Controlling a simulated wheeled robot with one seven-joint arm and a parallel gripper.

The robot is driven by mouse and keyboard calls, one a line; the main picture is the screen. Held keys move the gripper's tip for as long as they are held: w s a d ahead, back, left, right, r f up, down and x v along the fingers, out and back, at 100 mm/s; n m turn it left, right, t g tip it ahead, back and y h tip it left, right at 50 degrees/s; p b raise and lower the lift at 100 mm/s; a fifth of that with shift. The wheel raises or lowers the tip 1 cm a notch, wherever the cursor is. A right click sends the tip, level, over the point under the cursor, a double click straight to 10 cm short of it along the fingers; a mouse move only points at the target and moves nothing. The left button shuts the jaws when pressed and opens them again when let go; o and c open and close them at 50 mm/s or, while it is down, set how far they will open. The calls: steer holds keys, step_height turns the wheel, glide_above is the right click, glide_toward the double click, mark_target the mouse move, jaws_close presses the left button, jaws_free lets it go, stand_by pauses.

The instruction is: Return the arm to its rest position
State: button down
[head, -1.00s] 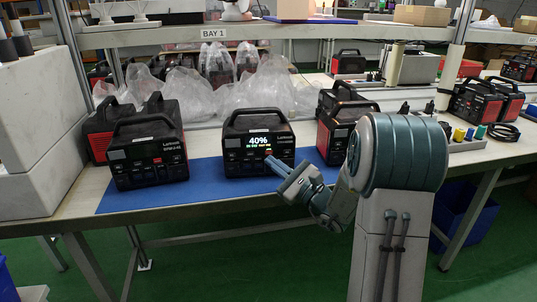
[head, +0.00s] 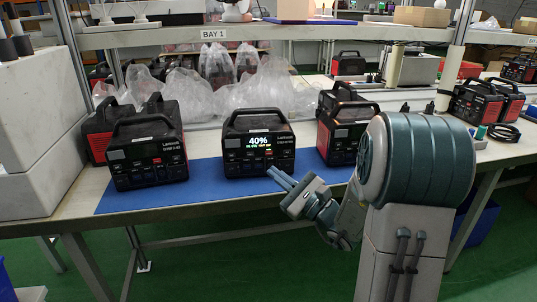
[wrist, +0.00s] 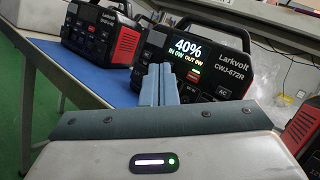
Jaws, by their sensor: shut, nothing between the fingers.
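My gripper (head: 283,182) is shut and empty, at the front edge of the blue mat in the head view. Its closed fingers also show in the wrist view (wrist: 159,84). They point toward a black power station (head: 258,160) whose lit screen reads 40%. In the wrist view this power station (wrist: 225,60) stands just beyond the fingertips, and the fingers hide part of its front. In the head view the fingers look apart from it. My arm reaches in from the right, folded low before the bench.
A second power station (head: 147,160) with a dark screen stands on the left of the blue mat (head: 215,188). More red and black units (head: 338,130) stand to the right. Clear plastic bags (head: 265,90) lie behind. Green floor (head: 220,265) is open in front of the bench.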

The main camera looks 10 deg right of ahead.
steer(key=s+a+r+n+g+p, duration=0.4)
steer(key=s+a+n+g+p, duration=0.2)
steer(key=s+a+g, duration=0.15)
steer(key=s+a+r+n+g+p, duration=0.4)
steer(key=s+a+n+g+p, duration=0.25)
steer(key=s+g, duration=0.2)
steer(key=s+d+r+n+h+p, duration=0.3)
steer(key=s+d+n+h+p, duration=0.2)
steer(key=s+n+h+p, duration=0.15)
steer(key=s+d+r+n+t+h+p, duration=0.1)
steer(key=d+r+n+h+p, duration=0.2)
steer(key=d+r+h+p, duration=0.3)
steer(key=shift+s+d+r+n+t, duration=0.35)
steer(key=shift+d+r+n+t, duration=0.05)
steer(key=shift+d, duration=0.7)
steer(key=shift+s+a, duration=0.1)
